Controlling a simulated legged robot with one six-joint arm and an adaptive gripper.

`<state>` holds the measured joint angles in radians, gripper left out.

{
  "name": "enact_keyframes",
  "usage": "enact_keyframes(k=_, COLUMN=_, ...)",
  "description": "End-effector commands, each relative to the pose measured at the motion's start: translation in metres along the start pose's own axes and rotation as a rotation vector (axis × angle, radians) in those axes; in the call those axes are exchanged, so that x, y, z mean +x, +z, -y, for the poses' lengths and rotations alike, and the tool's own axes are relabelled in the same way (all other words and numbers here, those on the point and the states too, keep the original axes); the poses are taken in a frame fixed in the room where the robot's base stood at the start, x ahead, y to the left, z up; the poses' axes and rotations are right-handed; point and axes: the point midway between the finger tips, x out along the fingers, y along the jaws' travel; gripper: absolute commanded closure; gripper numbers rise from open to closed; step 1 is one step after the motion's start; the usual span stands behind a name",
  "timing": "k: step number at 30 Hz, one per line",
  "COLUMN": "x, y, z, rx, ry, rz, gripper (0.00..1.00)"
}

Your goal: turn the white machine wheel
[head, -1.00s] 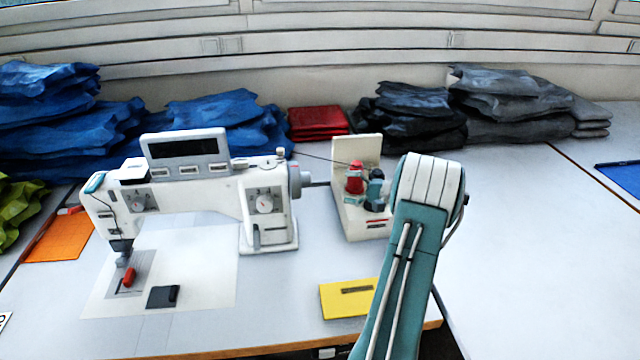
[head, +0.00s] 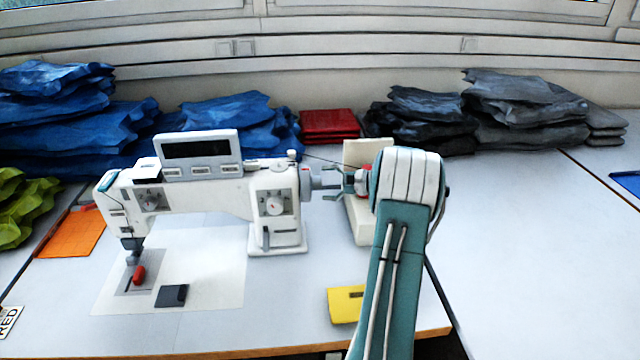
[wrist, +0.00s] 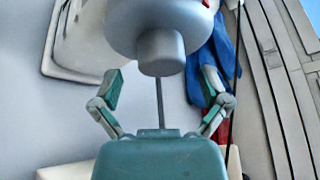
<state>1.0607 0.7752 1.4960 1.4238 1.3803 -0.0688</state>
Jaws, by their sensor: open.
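The white sewing machine (head: 272,195) stands on the table at the left. Its pale grey wheel (head: 306,185) is on the machine's right end. In the wrist view the wheel's disc (wrist: 128,30) and round hub (wrist: 160,52) fill the top middle. My gripper (head: 326,183) reaches in from the right, level with the wheel. In the wrist view my gripper (wrist: 160,76) is open, with one finger on each side of the hub's line. The fingers look apart from the wheel, with nothing between them. The wheel's far side is hidden.
A cream thread stand (head: 358,220) is behind my arm, partly hidden. A yellow pad (head: 345,305) lies in front. Blue fabric piles (head: 225,118), red cloth (head: 328,123) and dark bags (head: 420,125) line the back.

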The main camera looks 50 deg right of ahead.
Motion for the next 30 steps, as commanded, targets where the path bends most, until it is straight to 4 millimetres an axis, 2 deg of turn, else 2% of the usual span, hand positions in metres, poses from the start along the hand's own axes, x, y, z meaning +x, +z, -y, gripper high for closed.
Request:
enact_keyframes(k=1, x=0.007, y=0.000, z=0.000, rx=0.000, ry=0.001, rz=0.002, gripper=0.04)
enact_keyframes(k=6, x=0.018, y=0.000, z=0.000, rx=0.000, ry=0.000, rz=0.001, gripper=0.04)
enact_keyframes(k=14, x=0.019, y=0.000, z=0.000, rx=0.000, ry=0.000, rz=0.000, gripper=0.04)
enact_keyframes(k=15, x=0.019, y=0.000, z=0.000, rx=0.000, ry=0.000, rz=0.000, gripper=0.22)
enact_keyframes(k=17, x=0.019, y=0.000, z=0.000, rx=0.000, ry=0.000, rz=0.000, gripper=0.49)
enact_keyframes(k=18, x=0.019, y=0.000, z=0.000, rx=0.000, ry=-0.001, rz=0.000, gripper=0.67)
enact_keyframes(k=19, x=0.019, y=0.000, z=0.000, rx=0.000, ry=0.000, rz=0.000, gripper=0.80)
enact_keyframes(k=20, x=0.019, y=0.000, z=0.000, rx=0.000, ry=0.000, rz=0.000, gripper=0.87)
enact_keyframes(k=30, x=0.020, y=0.000, z=0.000, rx=0.053, ry=0.029, rz=-0.001, gripper=0.87)
